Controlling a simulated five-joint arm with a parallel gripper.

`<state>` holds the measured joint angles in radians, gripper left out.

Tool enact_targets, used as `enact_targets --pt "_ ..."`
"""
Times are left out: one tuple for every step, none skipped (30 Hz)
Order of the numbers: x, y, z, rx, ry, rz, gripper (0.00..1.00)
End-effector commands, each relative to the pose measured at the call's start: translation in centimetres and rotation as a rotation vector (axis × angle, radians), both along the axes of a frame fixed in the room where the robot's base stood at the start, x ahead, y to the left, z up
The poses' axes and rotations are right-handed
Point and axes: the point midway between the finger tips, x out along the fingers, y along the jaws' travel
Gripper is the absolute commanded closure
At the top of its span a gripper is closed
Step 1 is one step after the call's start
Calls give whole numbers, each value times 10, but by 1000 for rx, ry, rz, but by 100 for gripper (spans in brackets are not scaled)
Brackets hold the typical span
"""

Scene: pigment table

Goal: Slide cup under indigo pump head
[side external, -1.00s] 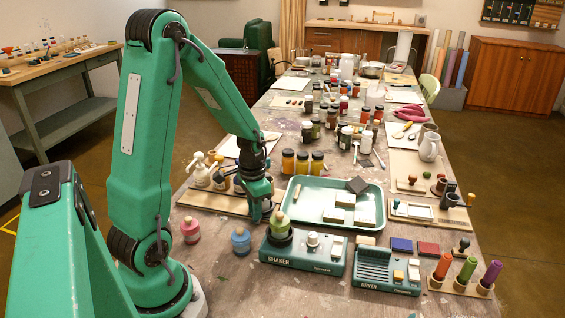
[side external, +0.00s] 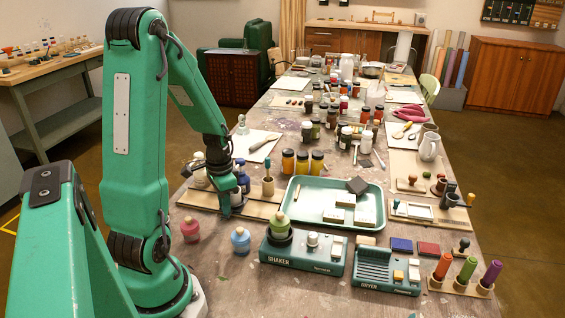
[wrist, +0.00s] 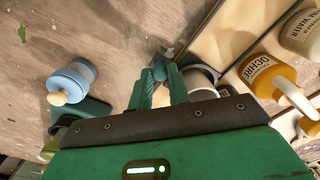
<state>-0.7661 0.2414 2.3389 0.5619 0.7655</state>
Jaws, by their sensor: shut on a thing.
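My gripper (side external: 228,208) is low at the front edge of the pump board; the wrist view shows its narrow fingers (wrist: 162,78) close together. It is shut on the cup, which the fingers and the gripper body mostly hide. A pale cylinder with a dark rim (wrist: 197,82) shows just right of the fingers in the wrist view; I cannot tell whether it is the cup or a bottle. The indigo pump bottle (side external: 243,178) is dark blue and stands close to the right of my gripper. How the cup lies relative to its head is hidden.
An ochre pump bottle (wrist: 268,72) and a white one (wrist: 303,30) stand on the board.

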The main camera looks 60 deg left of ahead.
Motion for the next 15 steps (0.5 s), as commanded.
enact_targets --pt "0 2 1 4 -4 1 100" --pt "0 2 1 4 -4 0 100" --pt "0 2 1 4 -4 0 100" --pt "0 2 1 4 -4 0 100" --pt "0 2 1 4 -4 -1 100" --pt "0 2 1 4 -4 -1 100" --pt "0 2 1 4 -4 -1 100" --pt "0 2 1 4 -4 -1 100" --pt "0 2 1 4 -4 -1 100" --pt "0 2 1 4 -4 -1 78" --pt "0 2 1 4 -4 -1 73" --pt "0 2 1 3 -3 -1 65" --pt "0 2 1 3 -3 -1 61" --pt "0 2 1 3 -3 -1 61" --pt "0 1 0 2 -2 -1 61"
